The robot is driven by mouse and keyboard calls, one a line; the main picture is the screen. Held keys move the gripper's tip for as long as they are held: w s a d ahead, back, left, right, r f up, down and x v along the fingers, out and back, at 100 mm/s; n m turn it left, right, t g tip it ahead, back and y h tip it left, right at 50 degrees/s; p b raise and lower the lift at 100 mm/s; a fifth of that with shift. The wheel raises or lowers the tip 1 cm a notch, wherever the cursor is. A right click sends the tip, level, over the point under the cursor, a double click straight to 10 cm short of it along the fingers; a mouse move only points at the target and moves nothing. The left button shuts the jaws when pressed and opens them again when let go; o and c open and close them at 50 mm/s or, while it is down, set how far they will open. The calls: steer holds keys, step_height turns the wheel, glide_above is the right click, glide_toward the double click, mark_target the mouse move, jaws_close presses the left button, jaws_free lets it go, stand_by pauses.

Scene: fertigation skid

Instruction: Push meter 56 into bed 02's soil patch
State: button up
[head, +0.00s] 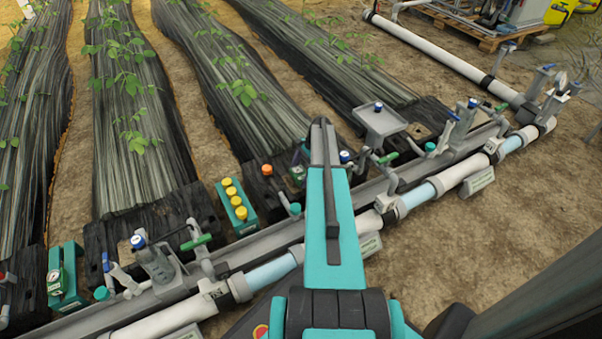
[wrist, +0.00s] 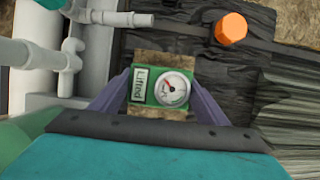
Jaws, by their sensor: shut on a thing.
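My gripper (wrist: 160,92) is shut on a small green meter (wrist: 152,88), with one finger at each side of it. The meter has a round white dial with a red needle and a white label that seems to read "Lifted"; no 56 is readable. A brown soil patch (wrist: 165,64) in the black bed cover shows behind the meter and past its edges. Whether the meter's foot touches the soil is hidden, and I see no bed number.
An orange cap (wrist: 231,28) stands close to the soil patch, and grey pipes (wrist: 35,60) run along the left. In the head view, another green dial unit (head: 64,277) sits at the left and a green block with yellow caps (head: 236,205) stands left of my arm.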

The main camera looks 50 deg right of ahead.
steer(key=shift+f, duration=0.5)
steer(key=o, duration=1.2)
steer(key=shift+r, duration=0.1)
steer(key=shift+r+p, duration=3.3)
steer(key=shift+r, duration=0.65)
steer(key=shift+w, duration=0.1)
